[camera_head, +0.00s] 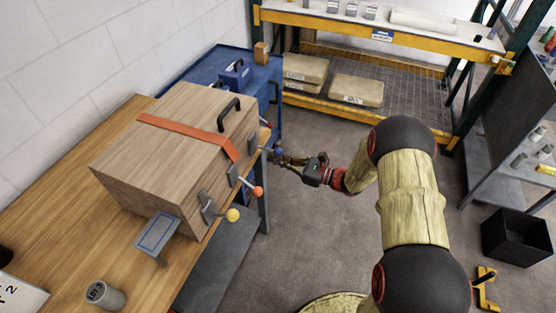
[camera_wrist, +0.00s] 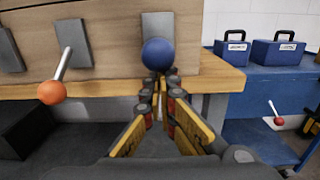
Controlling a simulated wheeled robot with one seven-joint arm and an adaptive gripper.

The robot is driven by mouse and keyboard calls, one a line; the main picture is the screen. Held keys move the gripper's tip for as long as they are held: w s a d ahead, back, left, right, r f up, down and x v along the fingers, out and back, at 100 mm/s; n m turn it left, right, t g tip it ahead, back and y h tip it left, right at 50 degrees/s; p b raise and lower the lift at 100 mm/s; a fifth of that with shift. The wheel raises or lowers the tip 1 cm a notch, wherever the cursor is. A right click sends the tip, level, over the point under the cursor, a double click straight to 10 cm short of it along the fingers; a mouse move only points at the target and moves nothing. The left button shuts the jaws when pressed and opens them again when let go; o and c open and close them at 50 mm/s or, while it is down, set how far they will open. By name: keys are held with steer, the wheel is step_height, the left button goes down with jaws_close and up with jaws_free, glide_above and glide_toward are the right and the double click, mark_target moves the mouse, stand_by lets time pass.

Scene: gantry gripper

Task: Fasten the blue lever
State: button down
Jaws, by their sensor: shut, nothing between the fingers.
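The blue lever's round knob (camera_wrist: 158,54) is in the wrist view, in front of a grey plate (camera_wrist: 156,24) on the wooden box. The knob points at the camera and hides most of its rod. My gripper (camera_wrist: 160,84) is shut and empty, its fingertips just below the knob; I cannot tell whether they touch it. In the head view, my gripper (camera_head: 280,158) reaches to the box's right end, and the blue knob (camera_head: 277,150) is small and partly hidden beside the fingertips. The wooden box (camera_head: 150,142) has an orange strap and black handle.
An orange-knobbed lever (camera_head: 257,191) and a yellow-knobbed lever (camera_head: 233,215) stick out of the same box front. The box stands on a wooden workbench (camera_head: 60,235). A blue table (camera_head: 205,66) with a blue toolbox (camera_head: 235,74) stands behind. Floor in front is clear.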

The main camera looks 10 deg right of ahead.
steer(key=p+v, duration=0.1)
steer(key=v, duration=0.8)
stand_by(0.6)
steer(key=shift+s, duration=0.1)
stand_by(0.6)
